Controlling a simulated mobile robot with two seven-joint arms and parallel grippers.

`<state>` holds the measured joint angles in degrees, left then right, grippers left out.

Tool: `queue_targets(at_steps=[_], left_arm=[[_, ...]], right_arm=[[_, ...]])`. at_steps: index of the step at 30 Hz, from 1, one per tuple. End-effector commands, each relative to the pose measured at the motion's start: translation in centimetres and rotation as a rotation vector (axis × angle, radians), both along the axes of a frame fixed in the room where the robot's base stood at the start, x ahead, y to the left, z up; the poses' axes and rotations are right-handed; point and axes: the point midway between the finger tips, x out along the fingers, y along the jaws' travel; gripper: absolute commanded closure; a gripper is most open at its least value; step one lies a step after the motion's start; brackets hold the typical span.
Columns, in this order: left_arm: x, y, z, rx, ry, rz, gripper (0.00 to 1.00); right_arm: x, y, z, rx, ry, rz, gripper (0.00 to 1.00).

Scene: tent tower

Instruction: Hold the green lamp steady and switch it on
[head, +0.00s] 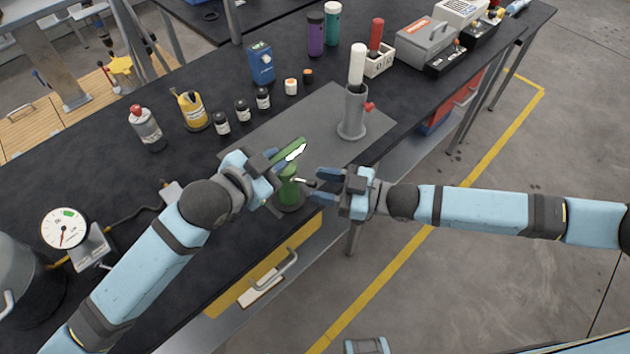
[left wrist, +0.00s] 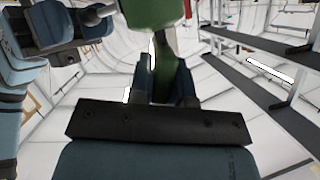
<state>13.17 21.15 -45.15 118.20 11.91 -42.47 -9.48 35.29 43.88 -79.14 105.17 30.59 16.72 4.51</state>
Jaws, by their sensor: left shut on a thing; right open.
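The green lamp (head: 289,190) stands on a round dark base near the front edge of the black bench. Its green head tilts up to the right and has a bright white strip; I cannot tell whether it is lit. My left gripper (head: 281,180) is shut on the lamp's green body, which also shows between its fingers in the left wrist view (left wrist: 165,70). A small metallic lever (head: 304,182) sticks out from the lamp's right side. My right gripper (head: 319,185) is open, with its fingers around or very close to the lever's end; contact is unclear.
A grey mat (head: 330,115) lies behind the lamp. On it stands a grey holder (head: 352,115) with a white-topped stick. A gauge (head: 65,228) is at far left. A drawer handle (head: 275,280) sits below the bench edge.

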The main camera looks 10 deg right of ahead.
Motion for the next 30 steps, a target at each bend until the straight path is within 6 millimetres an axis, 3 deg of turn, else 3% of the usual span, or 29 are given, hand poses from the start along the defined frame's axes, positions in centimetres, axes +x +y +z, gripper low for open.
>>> queue_targets(at_steps=[6,12,18,29,30], left_arm=[[0.1,0.1,-0.1,0.004,0.001,0.002,1.0],[0.1,0.1,-0.1,0.004,0.001,0.002,1.0],[0.1,0.1,-0.1,0.004,0.001,0.002,1.0],[0.1,0.1,-0.1,0.004,0.0,0.002,1.0],[0.1,0.1,0.0,0.003,-0.001,0.002,0.76]], right_arm=[[-1.8,-4.6,-0.1,-0.004,0.001,-0.002,0.57],[-3.1,-7.8,0.0,-0.002,0.001,-0.001,0.57],[-3.7,-9.2,0.0,0.0,0.001,0.0,0.57],[-3.7,-9.2,0.0,0.001,0.001,0.0,0.57],[-3.7,-9.2,0.1,0.001,0.001,0.0,0.57]])
